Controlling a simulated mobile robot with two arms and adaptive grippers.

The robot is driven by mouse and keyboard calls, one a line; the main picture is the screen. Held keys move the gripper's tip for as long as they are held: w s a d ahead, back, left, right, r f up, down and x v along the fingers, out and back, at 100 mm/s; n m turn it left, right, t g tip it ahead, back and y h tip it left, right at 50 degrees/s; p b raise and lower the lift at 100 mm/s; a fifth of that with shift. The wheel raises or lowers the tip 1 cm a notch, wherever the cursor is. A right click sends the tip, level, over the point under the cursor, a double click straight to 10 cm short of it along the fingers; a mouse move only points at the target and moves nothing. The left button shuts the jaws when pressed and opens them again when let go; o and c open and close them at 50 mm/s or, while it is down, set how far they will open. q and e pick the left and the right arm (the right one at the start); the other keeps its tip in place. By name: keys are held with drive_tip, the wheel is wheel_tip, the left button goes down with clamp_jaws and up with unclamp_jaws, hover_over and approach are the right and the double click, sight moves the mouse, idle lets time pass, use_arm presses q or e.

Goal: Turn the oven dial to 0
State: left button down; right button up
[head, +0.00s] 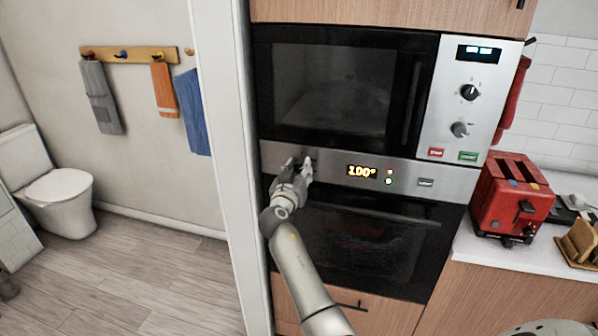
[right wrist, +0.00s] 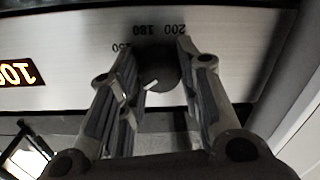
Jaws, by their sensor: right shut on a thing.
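The dark round oven dial (right wrist: 160,72) sits on the steel control strip of the oven (head: 335,168). In the right wrist view its white pointer mark slants toward the lower left, and printed numbers 200 and 180 show above it. My right gripper (head: 298,162) is at the left end of the strip in the head view, covering most of the dial. In the right wrist view the gripper (right wrist: 157,55) has one finger on each side of the dial and is shut on it. The oven display (head: 361,172) reads 100°. My left gripper is not in view.
A microwave (head: 345,90) with its own knobs (head: 470,92) is just above the strip. The oven door (head: 365,235) below is closed. A red toaster (head: 515,195) stands on the counter at right. A white wall edge (head: 225,120) is close on the left.

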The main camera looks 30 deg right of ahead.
drive_tip(key=n, duration=0.2)
drive_tip(key=shift+n+b, duration=0.3)
drive_tip(key=shift+b, duration=0.05)
drive_tip(key=n, duration=0.2)
drive_tip(key=shift+n, duration=0.3)
drive_tip(key=n, duration=0.5)
drive_tip(key=shift+p, duration=0.35)
drive_tip(key=o, duration=1)
drive_tip(key=shift+a, duration=0.1)
drive_tip(key=v, duration=1.2)
drive_tip(key=shift+r, duration=0.25)
drive_tip(key=shift+w, duration=0.1)
